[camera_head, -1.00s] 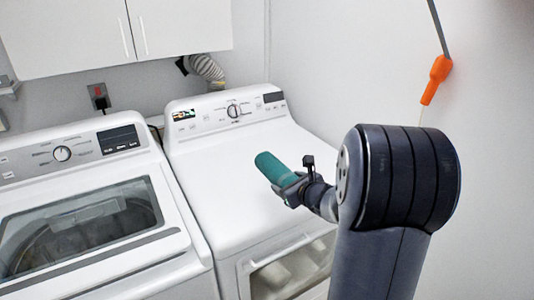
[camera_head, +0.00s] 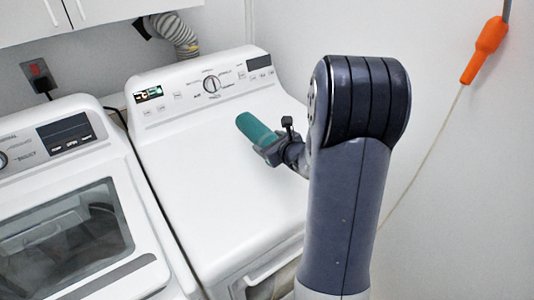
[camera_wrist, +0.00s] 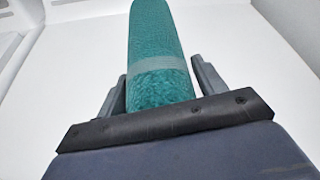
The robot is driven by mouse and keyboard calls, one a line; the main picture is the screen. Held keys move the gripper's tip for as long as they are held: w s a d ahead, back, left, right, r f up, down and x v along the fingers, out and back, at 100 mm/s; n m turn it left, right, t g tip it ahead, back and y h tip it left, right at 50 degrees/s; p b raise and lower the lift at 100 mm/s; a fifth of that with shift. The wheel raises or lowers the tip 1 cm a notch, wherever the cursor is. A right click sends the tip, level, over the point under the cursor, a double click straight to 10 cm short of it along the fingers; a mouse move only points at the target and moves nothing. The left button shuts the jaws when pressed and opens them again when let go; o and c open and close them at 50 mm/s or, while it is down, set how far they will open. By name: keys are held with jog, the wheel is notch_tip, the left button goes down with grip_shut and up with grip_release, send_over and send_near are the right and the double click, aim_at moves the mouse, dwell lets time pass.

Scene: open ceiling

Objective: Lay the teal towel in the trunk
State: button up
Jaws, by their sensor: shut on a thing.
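The teal towel (camera_head: 257,128) is a rolled cylinder with a paler band around it. My gripper (camera_head: 268,147) is shut on it near one end, and the roll points away from the fingers over the dryer top. In the wrist view the towel (camera_wrist: 160,50) stands between the two grey fingers of my gripper (camera_wrist: 158,85). I cannot tell whether the towel touches the dryer top or hangs above it. No trunk shows in these views.
The white dryer (camera_head: 190,170) stands under the towel, its top clear. A washer (camera_head: 165,270) with a glass lid is to its left. White cabinets (camera_head: 100,8) hang above. An orange-handled item (camera_head: 485,50) hangs on the right wall, with a cord below it.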

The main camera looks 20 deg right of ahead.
jog(key=shift+f, duration=2.55)
jog(key=shift+f, duration=0.15)
jog(key=o, duration=1)
jog(key=shift+o, duration=0.2)
